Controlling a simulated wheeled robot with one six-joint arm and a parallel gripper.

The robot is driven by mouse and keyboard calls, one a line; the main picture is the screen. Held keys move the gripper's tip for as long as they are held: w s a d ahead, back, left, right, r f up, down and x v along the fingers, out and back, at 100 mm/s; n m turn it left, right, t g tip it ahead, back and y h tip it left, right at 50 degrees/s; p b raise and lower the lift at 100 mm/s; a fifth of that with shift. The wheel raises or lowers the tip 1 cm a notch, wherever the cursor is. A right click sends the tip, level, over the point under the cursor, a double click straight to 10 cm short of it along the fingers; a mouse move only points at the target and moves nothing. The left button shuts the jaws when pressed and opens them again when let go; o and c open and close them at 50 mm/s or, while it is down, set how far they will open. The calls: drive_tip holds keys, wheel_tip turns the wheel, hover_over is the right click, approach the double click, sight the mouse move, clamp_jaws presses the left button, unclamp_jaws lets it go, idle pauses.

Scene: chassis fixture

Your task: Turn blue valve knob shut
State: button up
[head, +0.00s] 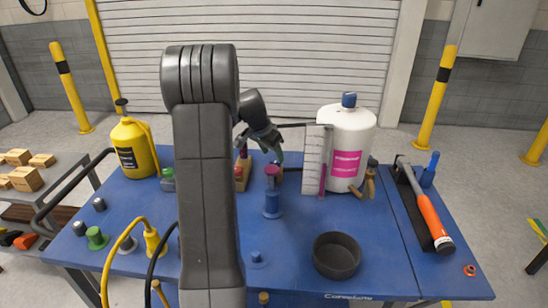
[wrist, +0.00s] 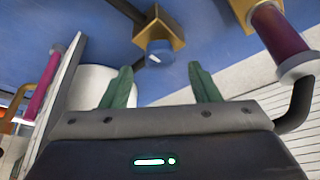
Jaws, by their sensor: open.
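The blue valve knob (wrist: 160,51) shows in the wrist view as a short blue cylinder on the face of a brass block (wrist: 158,28). My gripper (wrist: 162,88) is open, with its two green fingers apart and nothing between them. The knob appears beyond the fingertips, roughly centred in the gap, and I see no contact. In the head view, my gripper (head: 278,156) hangs over the middle of the blue table, left of the white tank. I cannot clearly make out the knob there. Its turn angle is not readable.
A white tank (head: 345,135) and a pale upright plate (head: 315,160) stand right of my gripper. A maroon-topped blue post (head: 272,200) stands in front. A dark round bowl (head: 337,256), an orange-handled hammer (head: 430,215) and a yellow jug (head: 133,147) are farther off.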

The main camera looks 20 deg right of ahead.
sight(275, 160)
drive_tip(key=shift+x, duration=1.8)
drive_tip(key=c, duration=1)
drive_tip(key=shift+o, duration=0.2)
